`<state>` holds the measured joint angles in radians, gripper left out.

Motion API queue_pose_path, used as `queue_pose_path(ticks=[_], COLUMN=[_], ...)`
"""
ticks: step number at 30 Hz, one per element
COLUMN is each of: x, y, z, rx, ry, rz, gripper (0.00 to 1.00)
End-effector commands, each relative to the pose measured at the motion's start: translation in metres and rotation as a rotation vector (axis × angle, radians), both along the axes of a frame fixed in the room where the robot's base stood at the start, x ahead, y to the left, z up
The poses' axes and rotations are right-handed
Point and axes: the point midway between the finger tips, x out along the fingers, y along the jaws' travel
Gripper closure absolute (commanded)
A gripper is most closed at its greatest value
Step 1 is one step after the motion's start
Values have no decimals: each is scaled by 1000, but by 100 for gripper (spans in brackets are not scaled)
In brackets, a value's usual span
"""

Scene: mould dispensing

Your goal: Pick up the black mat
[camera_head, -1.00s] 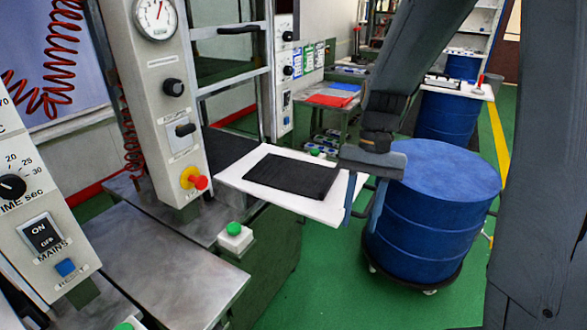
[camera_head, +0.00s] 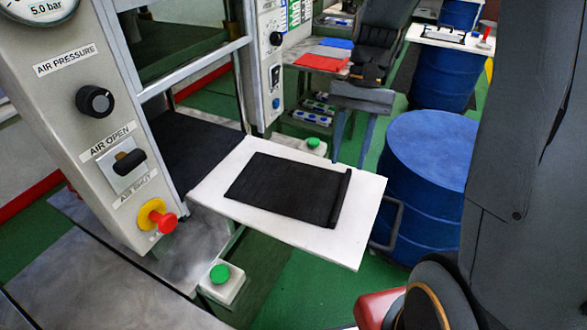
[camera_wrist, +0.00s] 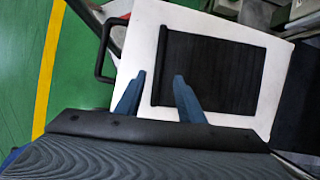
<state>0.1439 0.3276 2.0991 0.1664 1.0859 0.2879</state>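The black mat (camera_head: 283,190) lies flat on a white board (camera_head: 350,245) that sticks out from the press. One edge of the mat, on the right in the head view, is a raised strip. In the wrist view the mat (camera_wrist: 215,75) lies beyond my gripper (camera_wrist: 158,92). One finger shows over the white board and the other overlaps the mat's near edge in the picture. In the head view my gripper (camera_head: 352,135) is above and behind the board, apart from the mat.
A blue drum (camera_head: 425,190) stands to the right of the board. A dark handle (camera_head: 388,222) is at the board's right end. The press panel (camera_head: 105,120) with knobs and a red button rises on the left. Red and blue sheets (camera_head: 322,61) lie on a bench behind.

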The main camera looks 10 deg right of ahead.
Motion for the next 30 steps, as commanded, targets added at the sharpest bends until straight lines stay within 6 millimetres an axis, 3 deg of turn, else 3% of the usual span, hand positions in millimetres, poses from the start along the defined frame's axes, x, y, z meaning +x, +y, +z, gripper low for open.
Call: queue_pose_path(ticks=[11, 21, 30], x=[-13, -33, -34], y=[10, 15, 14], z=[-28, -65, -70], rx=[1, 0, 0], ry=[3, 3, 0], rz=[12, 9, 7], gripper=[65, 65, 65])
